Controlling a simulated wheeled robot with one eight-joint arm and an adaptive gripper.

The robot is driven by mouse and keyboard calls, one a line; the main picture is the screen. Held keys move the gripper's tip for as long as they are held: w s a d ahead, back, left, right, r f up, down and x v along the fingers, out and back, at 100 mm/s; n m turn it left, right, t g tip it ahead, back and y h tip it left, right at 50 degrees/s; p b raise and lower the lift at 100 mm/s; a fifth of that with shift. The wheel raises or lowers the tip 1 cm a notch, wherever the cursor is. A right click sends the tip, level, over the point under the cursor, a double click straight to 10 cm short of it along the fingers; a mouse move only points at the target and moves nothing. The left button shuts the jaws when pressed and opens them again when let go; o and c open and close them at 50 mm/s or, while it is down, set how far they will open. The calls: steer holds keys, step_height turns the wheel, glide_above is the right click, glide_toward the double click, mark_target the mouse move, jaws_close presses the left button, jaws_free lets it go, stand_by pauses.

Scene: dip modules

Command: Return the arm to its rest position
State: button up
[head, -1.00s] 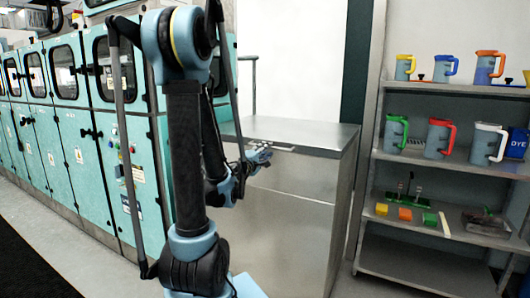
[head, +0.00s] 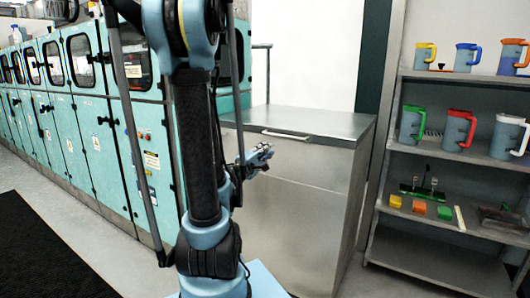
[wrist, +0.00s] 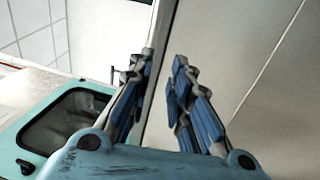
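My gripper (head: 258,157) shows in the head view beside the steel cabinet (head: 300,205), in front of its upper part. My arm is folded, with its upper link upright and the forearm behind it. In the wrist view my gripper (wrist: 158,90) has its two blue-padded fingers apart with nothing between them. Much of the forearm is hidden behind the upper link.
A row of teal machine cabinets (head: 85,140) runs along the left. A shelf rack (head: 430,222) with jugs, brushes and coloured blocks stands at the right. A black mat (head: 45,250) lies on the floor at lower left. The steel cabinet's top is clear.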

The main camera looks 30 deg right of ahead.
stand_by(0.4)
steer(key=s+a+f+m+g+y, duration=0.2)
steer(key=a+f+m+g+y, duration=0.2)
steer(key=a+f+m+y, duration=0.55)
steer(key=s+a+f+n+g+y, duration=0.1)
steer(key=s+a+f+y, duration=0.1)
steer(key=a, duration=0.6)
steer(key=s+a+f+n+g+y, duration=0.1)
steer(key=s+a+f+n+y, duration=0.1)
steer(key=a, duration=0.6)
steer(key=s+a+f+n+y, duration=0.1)
steer(key=s+a+f+y, duration=0.2)
steer(key=a, duration=0.5)
steer(key=shift+s+g+y, duration=0.4)
steer(key=shift+s+y, duration=0.1)
steer(key=shift+y, duration=0.05)
